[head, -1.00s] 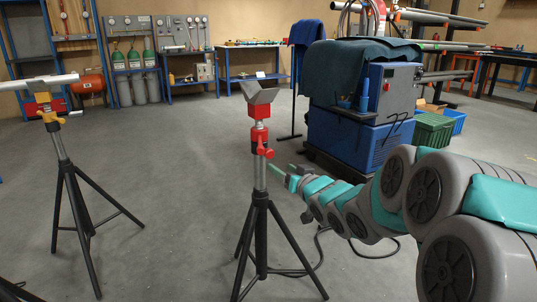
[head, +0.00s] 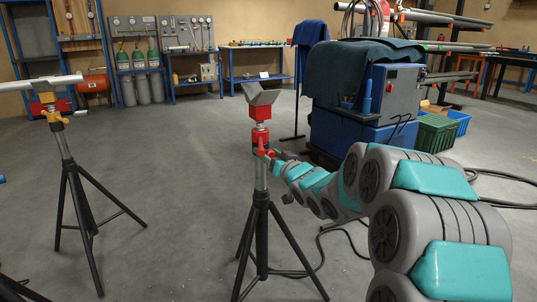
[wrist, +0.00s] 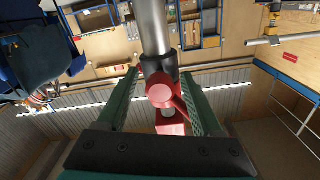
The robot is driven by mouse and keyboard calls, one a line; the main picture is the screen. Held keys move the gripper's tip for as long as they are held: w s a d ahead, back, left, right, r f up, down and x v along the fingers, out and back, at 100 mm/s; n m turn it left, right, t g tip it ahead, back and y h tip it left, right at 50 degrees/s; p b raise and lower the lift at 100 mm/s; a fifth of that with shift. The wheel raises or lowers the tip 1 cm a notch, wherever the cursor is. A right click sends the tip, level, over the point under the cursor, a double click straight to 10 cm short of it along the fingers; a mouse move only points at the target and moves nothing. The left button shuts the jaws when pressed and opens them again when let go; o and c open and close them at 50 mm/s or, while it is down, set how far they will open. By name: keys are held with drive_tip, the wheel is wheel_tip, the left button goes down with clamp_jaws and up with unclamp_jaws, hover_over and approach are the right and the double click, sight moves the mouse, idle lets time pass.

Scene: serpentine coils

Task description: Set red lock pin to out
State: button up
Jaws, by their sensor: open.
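The red lock pin (head: 264,145) sits on the collar of the middle tripod stand (head: 261,180), below its red head block (head: 260,112) and grey V-shaped cradle (head: 261,95). In the wrist view the pin's round red end (wrist: 160,93) faces the camera, with the dark collar (wrist: 160,66) behind it. My gripper (head: 274,154) is at the stand's right side, close to the pin. In the wrist view my gripper (wrist: 158,100) is open, its two green fingers on either side of the pin with gaps visible. Whether the pin is in or out I cannot tell.
Another tripod stand with an orange collar (head: 52,116) stands at left, holding a pale pipe (head: 40,82). A blue welding machine (head: 350,135) stands behind my arm at right. Cables (head: 345,235) lie on the floor. The floor between the stands is clear.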

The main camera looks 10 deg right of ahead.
drive_tip(key=shift+c, duration=0.3)
clamp_jaws()
idle(0.3)
idle(0.8)
